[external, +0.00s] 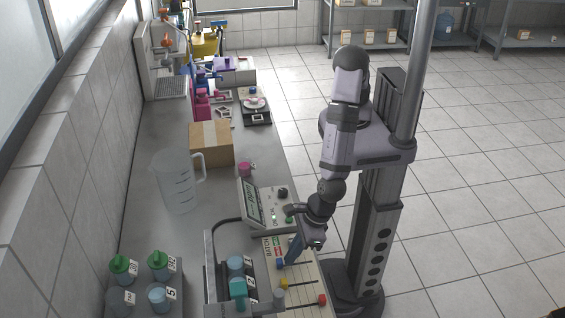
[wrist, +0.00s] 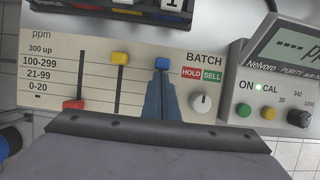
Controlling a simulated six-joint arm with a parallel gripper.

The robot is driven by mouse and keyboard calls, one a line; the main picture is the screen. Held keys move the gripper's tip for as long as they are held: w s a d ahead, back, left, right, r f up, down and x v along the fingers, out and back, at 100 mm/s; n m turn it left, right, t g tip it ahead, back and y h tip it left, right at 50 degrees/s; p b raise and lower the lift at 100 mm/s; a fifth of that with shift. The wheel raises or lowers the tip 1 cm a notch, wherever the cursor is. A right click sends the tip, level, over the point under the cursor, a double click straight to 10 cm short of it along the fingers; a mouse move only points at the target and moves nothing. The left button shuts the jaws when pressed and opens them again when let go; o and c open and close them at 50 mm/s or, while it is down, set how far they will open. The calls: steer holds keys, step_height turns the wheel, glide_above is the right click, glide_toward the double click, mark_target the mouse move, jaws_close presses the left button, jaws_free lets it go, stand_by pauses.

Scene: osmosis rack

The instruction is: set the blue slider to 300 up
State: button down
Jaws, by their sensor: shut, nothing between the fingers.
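The slider panel (wrist: 110,45) shows in the wrist view with a ppm scale from "-" up to "300 up". The blue slider (wrist: 161,63) is near the upper end of its slot, at about the height of the 300 up row. It also shows in the external view (external: 280,263). My gripper (wrist: 161,76) is shut and empty, its fingertips just below the blue knob. They look close to it or touching; I cannot tell which. In the external view my gripper (external: 292,258) points down at the panel. The fingers hide the slot below the knob.
The yellow slider (wrist: 119,58) is also near the top of its slot, left of the blue one. The red slider (wrist: 73,104) is low. A white dial (wrist: 202,103) and the HOLD/SELL labels are right of the fingers. A meter (wrist: 285,65) stands beside the panel.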

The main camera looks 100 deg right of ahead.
steer(key=s, duration=0.4)
steer(key=shift+r+b, duration=0.3)
steer(key=b+v, duration=0.1)
steer(key=v, duration=0.8)
steer(key=shift+r, duration=0.2)
steer(key=s+d+f+m+g+h, duration=0.15)
steer(key=s+d+m, duration=0.35)
steer(key=m, duration=0.5)
steer(key=s+d+f+m+g+h, duration=0.1)
steer(key=s+d+f+m+g, duration=0.15)
steer(key=d+m, duration=0.55)
steer(key=w+d+r+m+y, duration=0.1)
steer(key=w+d+m, duration=0.3)
steer(key=d+m, duration=0.5)
steer(key=w+d+r+m+y, duration=0.1)
steer(key=w+d+r+m, duration=0.3)
steer(key=d+m, duration=0.5)
steer(key=w+d, duration=0.1)
steer(key=d, duration=0.5)
steer(key=shift+w+r, duration=0.2)
steer(key=shift+w, duration=0.1)
